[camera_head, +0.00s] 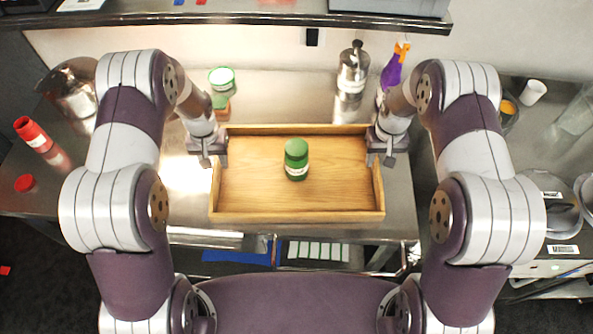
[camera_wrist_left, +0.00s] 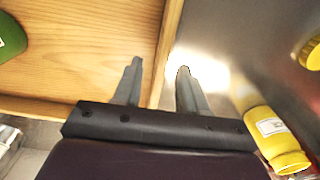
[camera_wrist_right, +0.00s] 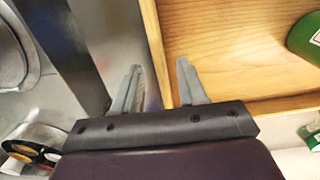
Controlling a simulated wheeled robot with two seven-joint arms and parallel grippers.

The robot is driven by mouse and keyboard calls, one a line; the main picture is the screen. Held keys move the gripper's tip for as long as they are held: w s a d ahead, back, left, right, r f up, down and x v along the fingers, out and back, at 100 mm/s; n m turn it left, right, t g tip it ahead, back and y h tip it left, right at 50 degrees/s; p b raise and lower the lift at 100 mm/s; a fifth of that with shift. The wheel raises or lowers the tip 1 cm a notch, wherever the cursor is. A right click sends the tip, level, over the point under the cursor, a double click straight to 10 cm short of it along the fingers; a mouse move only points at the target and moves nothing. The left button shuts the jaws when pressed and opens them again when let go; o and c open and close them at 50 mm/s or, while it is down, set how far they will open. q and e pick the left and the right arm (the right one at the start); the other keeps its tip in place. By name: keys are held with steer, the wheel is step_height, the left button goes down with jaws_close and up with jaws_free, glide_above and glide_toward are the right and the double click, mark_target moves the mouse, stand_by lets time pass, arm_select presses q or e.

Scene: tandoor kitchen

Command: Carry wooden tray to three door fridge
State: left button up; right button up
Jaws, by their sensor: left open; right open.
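The wooden tray (camera_head: 335,205) lies on the steel counter in front of me, with a green jar (camera_head: 296,160) standing inside it. My left gripper (camera_head: 208,160) is at the tray's left wall. In the left wrist view its open fingers (camera_wrist_left: 158,85) stand either side of the tray wall (camera_wrist_left: 166,50). My right gripper (camera_head: 388,158) is at the right wall. In the right wrist view its open fingers (camera_wrist_right: 158,85) stand either side of that wall (camera_wrist_right: 153,45). I cannot tell whether the fingers touch the wood. The three door fridge is not recognisable in these views.
A metal bottle (camera_head: 352,72), a purple bottle (camera_head: 392,70) and a green-lidded jar (camera_head: 222,79) stand behind the tray. A red bottle (camera_head: 33,134) is at the left. A shelf (camera_head: 260,17) overhangs the back. Bowls (camera_head: 562,215) sit on the right counter.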

mark_target(378, 163)
arm_select(q)
steer(key=shift+f, duration=1.75)
arm_select(e)
steer(key=shift+f, duration=1.75)
arm_select(q)
jaws_close()
arm_select(e)
jaws_close()
arm_select(q)
steer(key=shift+r, duration=0.1)
arm_select(e)
steer(key=shift+r, duration=0.1)
